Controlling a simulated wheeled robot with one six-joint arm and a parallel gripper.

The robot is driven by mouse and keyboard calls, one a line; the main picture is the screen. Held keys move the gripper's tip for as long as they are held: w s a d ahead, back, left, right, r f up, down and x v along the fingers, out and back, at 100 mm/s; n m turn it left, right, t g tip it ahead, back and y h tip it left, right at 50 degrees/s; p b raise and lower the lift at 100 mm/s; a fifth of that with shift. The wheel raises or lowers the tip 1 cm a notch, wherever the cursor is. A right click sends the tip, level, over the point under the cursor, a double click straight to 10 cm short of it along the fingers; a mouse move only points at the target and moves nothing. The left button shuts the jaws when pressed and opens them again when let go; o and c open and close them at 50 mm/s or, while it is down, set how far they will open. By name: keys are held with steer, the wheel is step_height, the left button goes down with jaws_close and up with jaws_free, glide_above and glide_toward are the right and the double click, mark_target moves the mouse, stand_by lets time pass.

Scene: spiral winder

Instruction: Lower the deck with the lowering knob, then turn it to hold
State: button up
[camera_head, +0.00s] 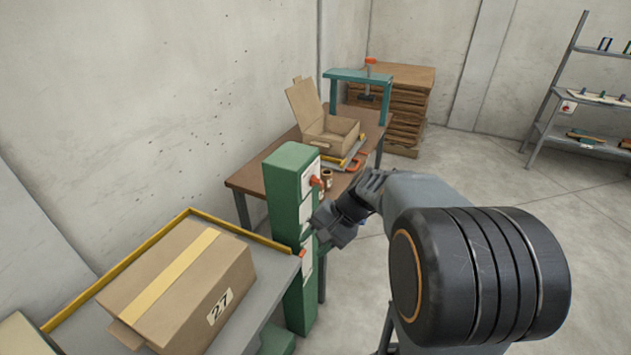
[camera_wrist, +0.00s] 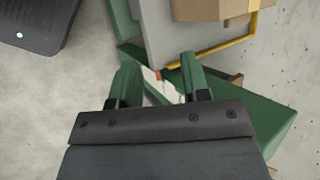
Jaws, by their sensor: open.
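A green control post (camera_head: 293,160) stands in the middle of the head view. It carries white panels and two small orange-red knobs, an upper one (camera_head: 315,181) and a lower one (camera_head: 302,253). I cannot tell from labels which is the lowering knob. The grey deck (camera_head: 253,274) with a yellow rim is left of the post. My gripper (camera_head: 316,222) is close to the post's panel side, between the heights of the knobs. In the wrist view my gripper (camera_wrist: 160,70) is open and empty. A small orange knob (camera_wrist: 158,75) shows between its fingers, apart from them.
A taped carton marked 27 (camera_head: 180,275) sits on the deck. Behind the post, a brown table (camera_head: 254,182) holds an open carton (camera_head: 332,136) and a teal frame (camera_head: 357,76). Stacked boards (camera_head: 408,105) and a shelf (camera_head: 580,95) stand farther back. The floor at right is clear.

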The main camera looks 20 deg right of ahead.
steer(key=w+d+m+t+y, duration=0.5)
steer(key=w+d+m, duration=0.25)
steer(key=d, duration=0.25)
steer(key=m+t, duration=0.4)
steer(key=t, duration=0.2)
glide_toward(322, 183)
steer(key=p+x, duration=0.3)
steer(key=x, duration=0.7)
steer(key=shift+s+a+r, duration=0.1)
steer(key=shift+s+r, duration=0.05)
steer(key=shift+r, duration=0.05)
jaws_close()
